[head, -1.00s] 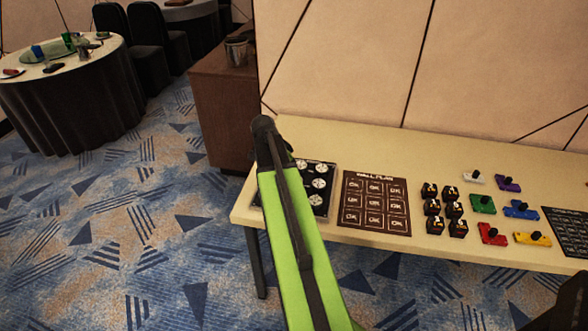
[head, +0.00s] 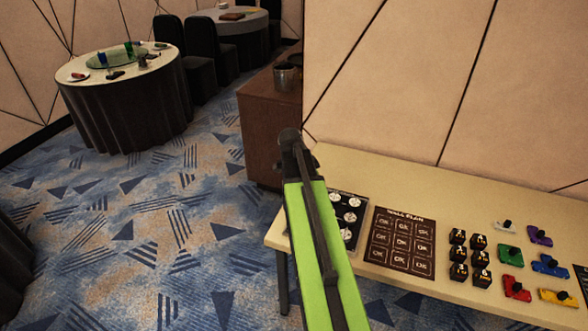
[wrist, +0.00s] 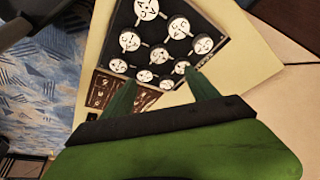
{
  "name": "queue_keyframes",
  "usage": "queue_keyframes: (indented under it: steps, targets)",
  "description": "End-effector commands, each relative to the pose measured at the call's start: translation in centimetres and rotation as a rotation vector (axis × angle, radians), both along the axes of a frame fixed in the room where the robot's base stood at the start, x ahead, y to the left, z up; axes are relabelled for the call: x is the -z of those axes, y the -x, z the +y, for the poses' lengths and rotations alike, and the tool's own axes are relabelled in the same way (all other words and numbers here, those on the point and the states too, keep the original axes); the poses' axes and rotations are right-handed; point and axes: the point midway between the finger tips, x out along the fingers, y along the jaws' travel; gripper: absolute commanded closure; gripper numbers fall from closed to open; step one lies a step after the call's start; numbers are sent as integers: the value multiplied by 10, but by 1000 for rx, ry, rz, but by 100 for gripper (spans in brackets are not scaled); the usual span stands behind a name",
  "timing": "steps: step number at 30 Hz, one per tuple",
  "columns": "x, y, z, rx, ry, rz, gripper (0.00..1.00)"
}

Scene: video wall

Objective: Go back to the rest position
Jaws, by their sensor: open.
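My green arm reaches out over the left end of the long table (head: 385,180) in the head view, and its own links hide my gripper there. In the wrist view my gripper (wrist: 163,95) is open, its two dark green fingers apart with nothing between them. Beyond the fingertips lies a black board with white round pieces (wrist: 180,28). In the head view that board (head: 347,218) is partly hidden behind my arm. I cannot tell the exact height of the fingers above it.
A brown plan sheet (head: 402,240), several small black blocks (head: 458,254) and coloured pieces, such as a green one (head: 511,255), lie along the table. A brown cabinet (head: 270,130) stands behind its left end. Open carpet (head: 150,220) lies to the left.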

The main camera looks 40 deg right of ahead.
Motion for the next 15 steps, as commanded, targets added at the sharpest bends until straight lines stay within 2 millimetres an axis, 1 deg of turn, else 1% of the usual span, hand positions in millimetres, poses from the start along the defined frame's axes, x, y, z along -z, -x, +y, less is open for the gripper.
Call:
queue_keyframes:
  steps: [5, 7, 8, 9, 11, 12, 13, 14, 15]
  targets:
    - [0, -2, 2, -4, 0, 0, 31]
    - [0, -12, 17, -31, 0, 0, 31]
    - [0, -20, 27, -52, 0, 0, 31]
    - [0, -32, 48, -89, -1, 0, 31]
    - [1, -48, 90, -157, -6, -3, 31]
    - [2, -57, 125, -207, -22, -7, 31]
    - [3, -61, 151, -254, -37, -7, 31]
    - [5, -63, 178, -315, -57, 1, 31]
    - [7, -64, 214, -413, -87, 18, 31]
